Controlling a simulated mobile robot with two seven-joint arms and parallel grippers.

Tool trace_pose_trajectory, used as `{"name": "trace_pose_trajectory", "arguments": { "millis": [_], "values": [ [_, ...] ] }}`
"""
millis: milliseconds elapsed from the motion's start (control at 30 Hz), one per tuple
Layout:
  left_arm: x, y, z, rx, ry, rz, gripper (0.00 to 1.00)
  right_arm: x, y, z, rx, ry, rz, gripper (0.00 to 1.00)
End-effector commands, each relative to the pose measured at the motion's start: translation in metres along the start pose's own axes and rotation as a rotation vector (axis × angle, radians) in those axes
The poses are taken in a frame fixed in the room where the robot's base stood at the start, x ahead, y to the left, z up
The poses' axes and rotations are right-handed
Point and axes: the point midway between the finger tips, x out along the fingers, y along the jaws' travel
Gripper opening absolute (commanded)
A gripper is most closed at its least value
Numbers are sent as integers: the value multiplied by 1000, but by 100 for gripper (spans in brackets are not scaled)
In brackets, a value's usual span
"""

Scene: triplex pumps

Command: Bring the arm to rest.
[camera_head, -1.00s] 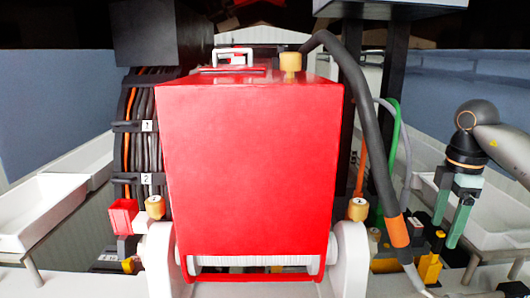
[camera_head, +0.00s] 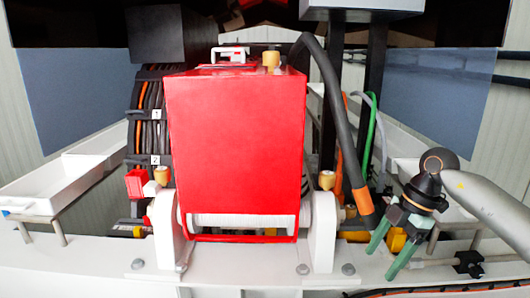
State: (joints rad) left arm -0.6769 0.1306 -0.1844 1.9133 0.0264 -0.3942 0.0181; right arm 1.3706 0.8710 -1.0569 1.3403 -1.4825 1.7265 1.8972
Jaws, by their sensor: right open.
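My right arm (camera_head: 485,203) comes in from the right edge in the head view. Its gripper (camera_head: 384,262) has two green fingers that point down and to the left. The fingers are apart with nothing seen between them. The gripper is to the right of the big red box (camera_head: 236,150) and just right of the lower end of a thick black hose with an orange sleeve (camera_head: 362,195). Whether the fingers touch anything behind them I cannot tell. My left gripper is not in view.
The red box stands between white brackets (camera_head: 322,232) on a white deck (camera_head: 230,268). A black cable bundle (camera_head: 150,125) hangs at left. White trays stand at left (camera_head: 62,182) and behind my right arm. Orange and black cables lie at the lower right.

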Motion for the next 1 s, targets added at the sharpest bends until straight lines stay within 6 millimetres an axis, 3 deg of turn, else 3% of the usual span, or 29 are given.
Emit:
{"name": "trace_pose_trajectory", "arguments": {
  "millis": [33,100,233,400,533,633,767,867,1000],
  "values": [
    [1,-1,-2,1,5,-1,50,27,1,-22,-75,89,-5,76],
    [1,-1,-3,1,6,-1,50,57,1,-57,-178,227,11,76],
    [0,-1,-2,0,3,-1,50,101,-5,-125,-321,517,84,76],
    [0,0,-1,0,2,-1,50,129,-16,-198,-369,877,259,76],
    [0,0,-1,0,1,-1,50,135,-18,-230,-292,1095,440,76],
    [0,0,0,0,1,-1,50,138,-16,-239,-170,1211,592,76],
    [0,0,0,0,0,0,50,147,-11,-227,54,1273,784,76],
    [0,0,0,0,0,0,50,164,-11,-203,261,1251,907,76],
    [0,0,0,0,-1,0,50,204,-25,-156,572,1123,1016,76]
  ]
}}
